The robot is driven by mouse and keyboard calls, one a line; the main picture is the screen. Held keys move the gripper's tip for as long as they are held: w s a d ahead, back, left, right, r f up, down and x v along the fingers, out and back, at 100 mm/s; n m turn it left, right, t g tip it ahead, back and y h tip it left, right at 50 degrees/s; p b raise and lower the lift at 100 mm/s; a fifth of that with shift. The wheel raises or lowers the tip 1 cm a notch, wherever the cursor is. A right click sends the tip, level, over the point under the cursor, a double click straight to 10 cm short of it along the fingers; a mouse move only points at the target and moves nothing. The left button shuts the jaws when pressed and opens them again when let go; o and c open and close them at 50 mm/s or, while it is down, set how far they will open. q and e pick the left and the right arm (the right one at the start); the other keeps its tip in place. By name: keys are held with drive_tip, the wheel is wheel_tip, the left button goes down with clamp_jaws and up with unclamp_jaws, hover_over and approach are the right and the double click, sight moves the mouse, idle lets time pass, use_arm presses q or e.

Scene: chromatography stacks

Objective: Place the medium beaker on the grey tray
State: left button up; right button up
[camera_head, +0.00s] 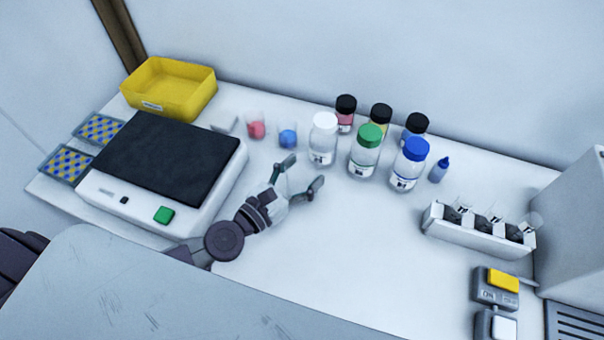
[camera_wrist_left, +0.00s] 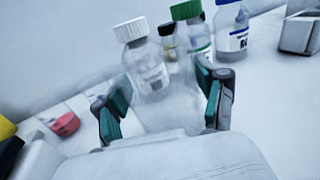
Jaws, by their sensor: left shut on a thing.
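My left gripper (camera_head: 299,177) stands over the white bench, in front of the bottles. Its fingers are wide apart around a clear glass vessel, which I take as the medium beaker (camera_wrist_left: 172,112). The beaker is see-through, shows only faintly between the fingers in the left wrist view, and is hardly visible in the head view. The fingers also show in the left wrist view (camera_wrist_left: 165,105). I cannot make out which thing is the grey tray. My right gripper is not in view.
A white-capped bottle (camera_head: 323,138), a green-capped bottle (camera_head: 366,152) and a blue-capped bottle (camera_head: 409,165) stand close beyond the gripper. A balance (camera_head: 165,160) is at left, a yellow bin (camera_head: 168,90) behind it. A vial rack (camera_head: 478,235) stands right. Bench between is clear.

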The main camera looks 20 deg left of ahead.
sight(304, 164)
use_arm(q)
drive_tip(key=r, duration=0.1)
drive_tip(key=r+p, duration=0.2)
drive_tip(key=shift+s+d+r, duration=0.1)
drive_tip(key=shift+d+r, duration=0.15)
drive_tip(key=shift+r, duration=0.1)
drive_tip(key=s+d+r+p, duration=0.4)
drive_tip(key=s+d+r, duration=0.1)
drive_tip(key=d, duration=0.5)
drive_tip(key=shift+r, duration=0.45)
drive_tip(key=shift+s, duration=0.1)
